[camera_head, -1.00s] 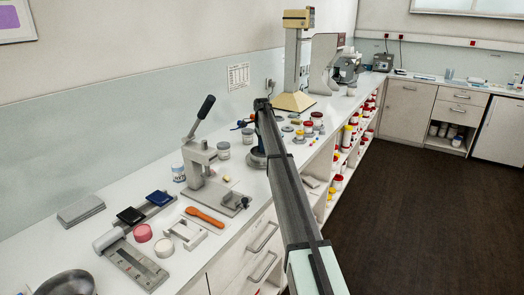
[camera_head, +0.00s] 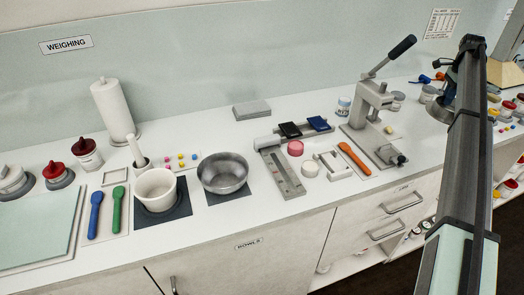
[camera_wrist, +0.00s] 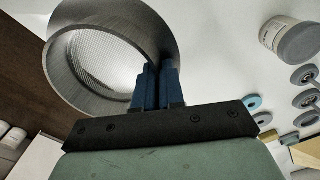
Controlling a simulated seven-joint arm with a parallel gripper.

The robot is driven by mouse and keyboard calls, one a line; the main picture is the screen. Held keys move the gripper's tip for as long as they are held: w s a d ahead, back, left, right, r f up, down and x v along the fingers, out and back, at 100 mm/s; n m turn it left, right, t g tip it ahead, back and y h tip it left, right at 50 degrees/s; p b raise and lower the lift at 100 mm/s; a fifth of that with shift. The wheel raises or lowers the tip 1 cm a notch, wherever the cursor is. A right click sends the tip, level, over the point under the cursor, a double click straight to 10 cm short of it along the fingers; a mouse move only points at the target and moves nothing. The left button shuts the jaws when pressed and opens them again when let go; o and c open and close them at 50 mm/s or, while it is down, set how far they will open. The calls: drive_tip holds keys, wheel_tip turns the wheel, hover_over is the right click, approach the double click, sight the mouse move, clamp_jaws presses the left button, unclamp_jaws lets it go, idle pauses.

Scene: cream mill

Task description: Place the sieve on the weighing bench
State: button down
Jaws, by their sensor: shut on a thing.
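The sieve, a grey metal ring with a fine mesh, fills the upper left of the wrist view (camera_wrist: 68,62). My gripper (camera_wrist: 158,72) has its blue fingers shut on the sieve's wall. In the head view my gripper (camera_head: 452,88) and the sieve (camera_head: 438,112) are at the far right, over the white counter beyond the lever press; my arm partly hides them. I cannot tell how high the sieve is above the counter.
The lever press (camera_head: 372,110) and an orange spatula (camera_head: 353,158) are farther right. Bare counter lies behind the steel bowl.

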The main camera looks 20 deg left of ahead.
drive_tip(key=s+a+f+n, duration=0.1)
drive_tip(key=s+a+n, duration=0.35)
drive_tip(key=s, duration=0.75)
drive_tip(key=s+a+n, duration=0.4)
drive_tip(key=s+a, duration=0.1)
drive_tip(key=s, duration=0.7)
drive_tip(key=s+a+f+n, duration=0.1)
drive_tip(key=s+a+n, duration=0.35)
drive_tip(key=s, duration=0.65)
drive_tip(key=s+a+r+m, duration=0.1)
drive_tip(key=a+m, duration=0.7)
drive_tip(key=a, duration=2)
drive_tip(key=s+a+r+m, duration=0.1)
drive_tip(key=s+a+m, duration=0.2)
drive_tip(key=a, duration=2.5)
drive_tip(key=m, duration=0.4)
drive_tip(key=shift+s+a+r+m, duration=0.2)
drive_tip(key=shift+a+r+m, duration=0.05)
drive_tip(key=shift+m, duration=0.15)
drive_tip(key=shift+f, duration=5)
